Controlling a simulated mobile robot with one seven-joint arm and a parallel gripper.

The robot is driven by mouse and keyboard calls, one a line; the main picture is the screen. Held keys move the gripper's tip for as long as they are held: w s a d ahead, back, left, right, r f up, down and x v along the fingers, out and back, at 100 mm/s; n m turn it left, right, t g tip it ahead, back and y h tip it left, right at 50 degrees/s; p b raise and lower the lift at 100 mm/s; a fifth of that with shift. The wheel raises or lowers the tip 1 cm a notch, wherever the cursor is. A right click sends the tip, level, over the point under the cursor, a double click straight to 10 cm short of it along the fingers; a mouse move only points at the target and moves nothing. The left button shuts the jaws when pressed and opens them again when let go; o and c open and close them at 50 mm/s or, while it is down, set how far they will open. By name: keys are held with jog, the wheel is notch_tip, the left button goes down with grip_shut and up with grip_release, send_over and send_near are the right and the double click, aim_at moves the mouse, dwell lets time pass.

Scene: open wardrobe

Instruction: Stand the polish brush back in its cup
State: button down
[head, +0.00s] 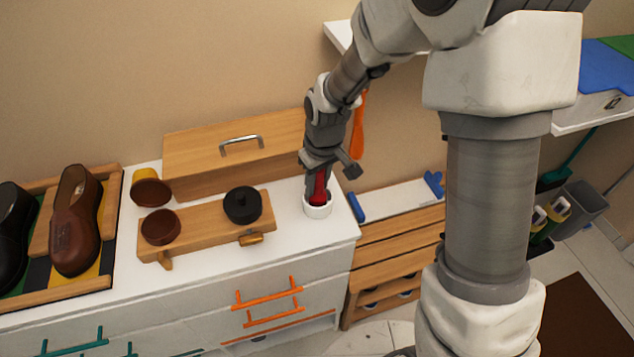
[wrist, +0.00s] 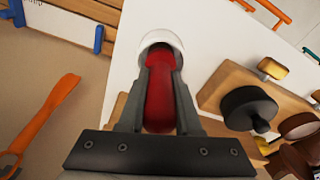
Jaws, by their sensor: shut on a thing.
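The polish brush (wrist: 160,95) shows as a red handle between my gripper's fingers in the wrist view. In the head view its red part (head: 319,187) stands roughly upright. The white cup (head: 318,210) stands on the white dresser top near its right end. My gripper (head: 317,178) is above the cup, pointing down, and is shut on the brush. The brush's lower end is at or inside the cup's mouth (wrist: 163,38); how deep it sits is hidden.
A wooden box (head: 235,150) with a handle is behind. The dresser's right edge is close to the cup.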

jog(key=shift+f, duration=0.25)
jog(key=shift+f, duration=0.2)
jog(key=c, duration=0.6)
grip_release()
jog(key=shift+r, duration=0.1)
